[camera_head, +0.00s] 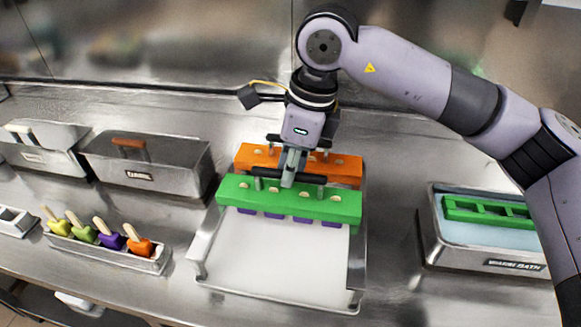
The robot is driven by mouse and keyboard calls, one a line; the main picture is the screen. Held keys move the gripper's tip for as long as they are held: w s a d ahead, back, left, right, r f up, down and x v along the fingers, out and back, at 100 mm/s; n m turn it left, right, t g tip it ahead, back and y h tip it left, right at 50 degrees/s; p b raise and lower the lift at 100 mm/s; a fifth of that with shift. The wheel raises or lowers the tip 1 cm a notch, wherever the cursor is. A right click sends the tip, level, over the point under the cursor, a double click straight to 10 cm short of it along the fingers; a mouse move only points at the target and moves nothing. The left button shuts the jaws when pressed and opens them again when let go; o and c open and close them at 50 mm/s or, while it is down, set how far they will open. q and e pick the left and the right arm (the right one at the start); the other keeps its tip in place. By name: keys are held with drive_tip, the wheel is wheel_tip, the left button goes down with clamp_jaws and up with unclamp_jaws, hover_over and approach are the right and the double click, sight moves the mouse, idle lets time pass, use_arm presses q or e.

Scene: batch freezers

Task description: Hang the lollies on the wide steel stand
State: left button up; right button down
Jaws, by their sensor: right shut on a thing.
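My right gripper (289,176) is shut on the dark handle of a green lolly bar (335,206). Pale stick ends show in the top of the green bar. Purple lollies (302,220) hang below its front edge. The wide steel stand (357,268) is under and in front of the bar, with a white surface between its sides. I cannot tell whether the green bar rests on the stand or is just above it. An orange bar (345,170) with stick ends lies across the back of the stand, right behind the green one. My left gripper is not in view.
A small steel holder (80,248) with several colored lollies stands at left. A caramel box (180,175) and another steel box (35,160) are behind it. A warming bath (470,258) with a green mould (490,212) stands at right. The stand's front half is clear.

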drive_tip(key=c, duration=1.5)
unclamp_jaws()
drive_tip(key=shift+c, duration=0.2)
drive_tip(key=shift+r, duration=0.1)
wheel_tip(320, 180, up, 12)
drive_tip(key=d, duration=0.2)
drive_tip(key=shift+s+d+f, duration=0.15)
drive_tip(key=shift+s+f, duration=0.05)
